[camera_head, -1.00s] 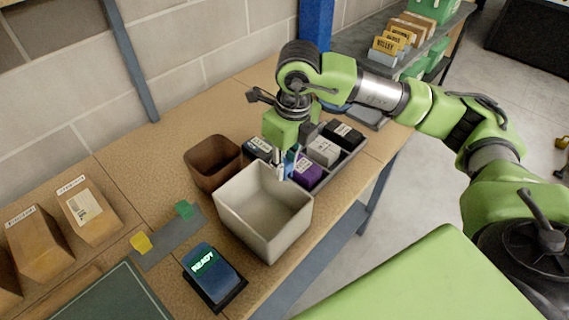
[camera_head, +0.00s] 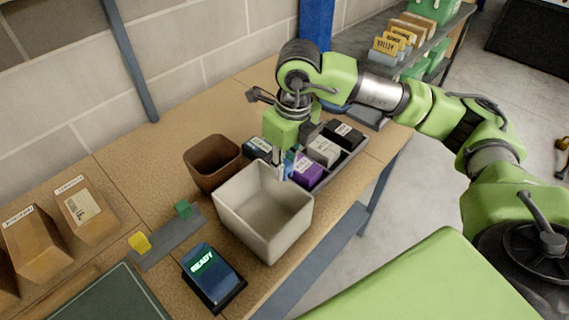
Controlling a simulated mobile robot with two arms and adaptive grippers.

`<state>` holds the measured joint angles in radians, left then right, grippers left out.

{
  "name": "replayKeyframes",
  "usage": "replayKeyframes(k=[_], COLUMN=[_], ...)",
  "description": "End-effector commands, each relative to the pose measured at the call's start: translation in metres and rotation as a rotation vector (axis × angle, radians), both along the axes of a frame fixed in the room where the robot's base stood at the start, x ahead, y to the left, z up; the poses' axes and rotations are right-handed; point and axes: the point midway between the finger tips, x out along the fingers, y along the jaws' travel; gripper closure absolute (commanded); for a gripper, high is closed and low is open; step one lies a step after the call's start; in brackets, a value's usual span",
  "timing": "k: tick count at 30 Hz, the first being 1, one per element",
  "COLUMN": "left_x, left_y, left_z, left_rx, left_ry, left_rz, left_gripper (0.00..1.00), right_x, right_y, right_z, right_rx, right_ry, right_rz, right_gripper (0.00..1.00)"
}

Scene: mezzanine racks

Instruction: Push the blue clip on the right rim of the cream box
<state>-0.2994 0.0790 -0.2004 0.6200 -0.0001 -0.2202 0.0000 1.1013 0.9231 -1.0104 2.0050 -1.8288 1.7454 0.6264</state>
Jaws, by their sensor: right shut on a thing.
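The cream box (camera_head: 262,222) stands open on the wooden bench in the middle of the view. The blue clip (camera_head: 289,162) shows as a small blue patch at the box's back right rim, mostly hidden by my right gripper. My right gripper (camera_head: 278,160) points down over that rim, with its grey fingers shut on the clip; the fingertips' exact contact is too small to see. My left gripper is out of view.
A brown bin (camera_head: 213,164) stands close behind the box on the left. A grey tray (camera_head: 345,156) holds dark, white and purple cartons to its right. A device reading READY (camera_head: 212,278) and a grey strip with yellow and green clips lie in front left.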

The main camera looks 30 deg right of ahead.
Motion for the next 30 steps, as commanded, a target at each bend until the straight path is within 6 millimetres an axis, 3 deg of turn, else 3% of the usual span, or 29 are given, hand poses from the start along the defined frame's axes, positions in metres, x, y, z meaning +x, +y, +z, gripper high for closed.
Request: replayKeyframes(k=[30], left_x=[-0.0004], left_y=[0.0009], left_z=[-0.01], left_rx=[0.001], left_ry=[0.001], left_rz=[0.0], left_gripper=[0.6], right_x=[-0.0001], right_y=[0.0001], right_z=[-0.0094], right_rx=[0.0], right_ry=[0.0], right_rz=[0.0], right_gripper=[0.91])
